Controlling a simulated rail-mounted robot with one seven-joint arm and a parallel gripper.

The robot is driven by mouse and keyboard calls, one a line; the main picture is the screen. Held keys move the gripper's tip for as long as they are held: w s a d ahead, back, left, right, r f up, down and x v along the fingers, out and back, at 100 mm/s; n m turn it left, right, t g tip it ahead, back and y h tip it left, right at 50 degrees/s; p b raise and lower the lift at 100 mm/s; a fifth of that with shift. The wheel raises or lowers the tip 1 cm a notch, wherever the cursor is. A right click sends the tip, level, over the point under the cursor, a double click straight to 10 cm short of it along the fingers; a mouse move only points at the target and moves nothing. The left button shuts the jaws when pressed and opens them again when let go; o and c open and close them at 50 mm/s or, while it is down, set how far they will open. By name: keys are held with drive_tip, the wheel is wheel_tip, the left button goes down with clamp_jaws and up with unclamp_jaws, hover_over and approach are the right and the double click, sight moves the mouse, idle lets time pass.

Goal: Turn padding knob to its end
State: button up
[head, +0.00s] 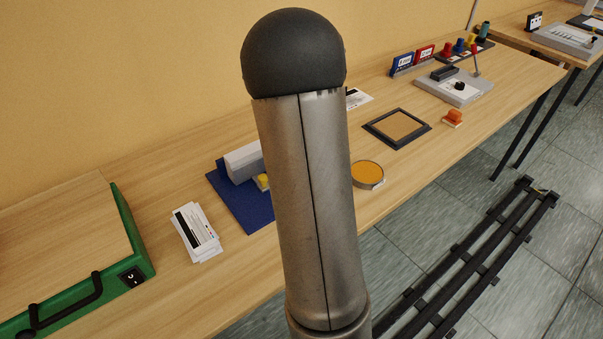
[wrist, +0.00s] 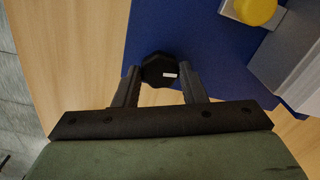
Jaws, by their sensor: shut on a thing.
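In the wrist view a black faceted knob (wrist: 158,68) with a small white mark sits at the edge of the blue base (wrist: 215,60). My gripper (wrist: 160,75) has one finger on each side of the knob and is shut on it. In the head view my arm stands in front, hiding the knob and my gripper. The blue base (head: 235,203) shows there to the left of the arm, carrying a grey block (head: 242,160) and a small yellow part (head: 262,182). The yellow part also shows at the top of the wrist view (wrist: 254,10).
A stack of printed cards (head: 196,232) lies left of the blue base, and a green-edged machine (head: 130,235) stands farther left. To the right are a round orange-topped tin (head: 367,174), a dark frame (head: 397,127), an orange stamp-like item (head: 452,118) and a grey device (head: 462,88).

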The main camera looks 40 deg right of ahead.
drive_tip(key=shift+r+m, duration=0.1)
drive_tip(key=shift+m, duration=0.7)
drive_tip(key=o, duration=1)
wheel_tip(320, 180, up, 17)
drive_tip(key=shift+r, duration=0.15)
